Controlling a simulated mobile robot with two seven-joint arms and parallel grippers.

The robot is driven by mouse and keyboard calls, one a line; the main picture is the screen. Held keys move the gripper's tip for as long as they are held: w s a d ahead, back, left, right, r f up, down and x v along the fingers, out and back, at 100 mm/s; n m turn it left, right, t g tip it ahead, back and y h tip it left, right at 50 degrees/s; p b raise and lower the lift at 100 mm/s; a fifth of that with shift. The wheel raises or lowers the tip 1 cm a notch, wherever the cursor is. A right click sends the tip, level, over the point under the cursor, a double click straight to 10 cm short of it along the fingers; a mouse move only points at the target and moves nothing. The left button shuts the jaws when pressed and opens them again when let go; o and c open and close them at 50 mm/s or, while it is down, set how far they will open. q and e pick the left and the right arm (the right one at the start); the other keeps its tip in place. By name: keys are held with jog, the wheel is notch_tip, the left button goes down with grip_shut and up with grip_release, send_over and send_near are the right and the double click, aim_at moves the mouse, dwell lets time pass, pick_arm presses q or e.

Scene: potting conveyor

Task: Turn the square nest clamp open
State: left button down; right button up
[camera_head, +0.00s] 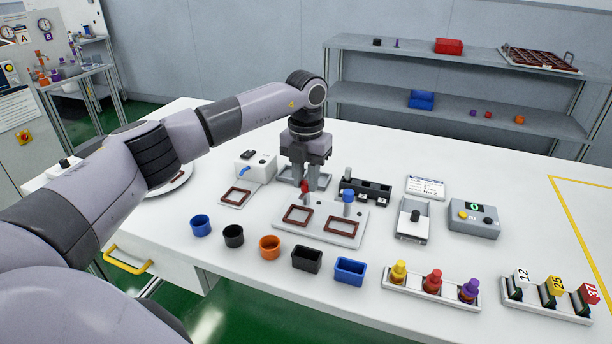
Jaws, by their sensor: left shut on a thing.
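A light grey nest plate (318,235) lies on the white table with two brown-rimmed nests, a left one (298,215) and a right one (342,227). A red clamp handle (305,187) stands at the back of the left nest. A blue-topped clamp (348,198) stands upright behind the right nest. My left gripper (309,186) points down from above and is shut on the red clamp handle. Its fingers partly hide the handle, so its turn angle is hard to tell. My right gripper is not in view.
Blue, black and orange cups (233,236) and two rectangular bins (307,260) stand in front of the plate. A black block (372,192) stands close behind the blue clamp. A grey box with a green display (474,221) is to the right.

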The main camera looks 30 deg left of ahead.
pick_arm(q)
jog(key=m+p, duration=0.1)
jog(key=m, duration=0.2)
jog(key=shift+r, duration=0.1)
jog(key=m+p, duration=0.1)
jog(key=m, duration=0.3)
jog(key=shift+m, duration=0.4)
jog(key=m, duration=0.9)
jog(key=shift+w, duration=0.1)
jog(key=c, duration=0.9)
grip_release()
jog(key=shift+c, duration=0.2)
